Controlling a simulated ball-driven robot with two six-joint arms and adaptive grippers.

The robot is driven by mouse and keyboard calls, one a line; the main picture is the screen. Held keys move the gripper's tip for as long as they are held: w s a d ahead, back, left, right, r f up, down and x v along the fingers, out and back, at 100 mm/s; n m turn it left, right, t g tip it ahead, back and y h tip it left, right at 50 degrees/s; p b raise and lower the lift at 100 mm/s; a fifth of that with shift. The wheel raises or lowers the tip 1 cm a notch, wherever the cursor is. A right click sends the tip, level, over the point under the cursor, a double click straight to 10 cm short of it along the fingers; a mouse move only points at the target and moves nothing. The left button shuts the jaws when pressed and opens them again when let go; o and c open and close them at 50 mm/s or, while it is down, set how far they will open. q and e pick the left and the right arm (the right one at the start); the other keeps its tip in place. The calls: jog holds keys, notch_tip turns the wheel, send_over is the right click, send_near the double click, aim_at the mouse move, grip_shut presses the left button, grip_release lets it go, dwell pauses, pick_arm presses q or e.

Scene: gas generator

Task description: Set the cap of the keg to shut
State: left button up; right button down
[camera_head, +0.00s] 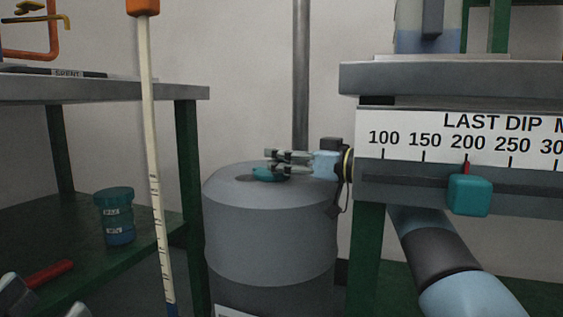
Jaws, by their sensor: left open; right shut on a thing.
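The keg (268,240) is a large grey drum standing on the floor between the two benches. Its teal cap (268,176) is on the keg's top, partly hidden by my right gripper. A dark patch (244,178) shows on the top just left of the cap; I cannot tell whether it is the opening or a shadow. My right gripper (271,163) reaches in from the right, low over the keg's top, and is shut on the cap. My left gripper (46,304) is open and empty at the bottom left corner, cut off by the picture edge.
A tall dipstick (156,180) with an orange top stands left of the keg. The left bench's lower shelf holds a teal jar (115,216) and a red-handled thing (50,272). A bench (420,76) with a dip gauge (470,150) and teal slider (469,195) bounds the right.

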jog(key=c, duration=1.5)
grip_release()
jog(key=shift+s+f, duration=0.15)
jog(key=shift+f, duration=0.05)
jog(key=o, duration=0.5)
jog(key=shift+r, duration=0.15)
jog(key=shift+c, duration=0.2)
jog(key=shift+d, duration=0.1)
jog(key=v, duration=1.2)
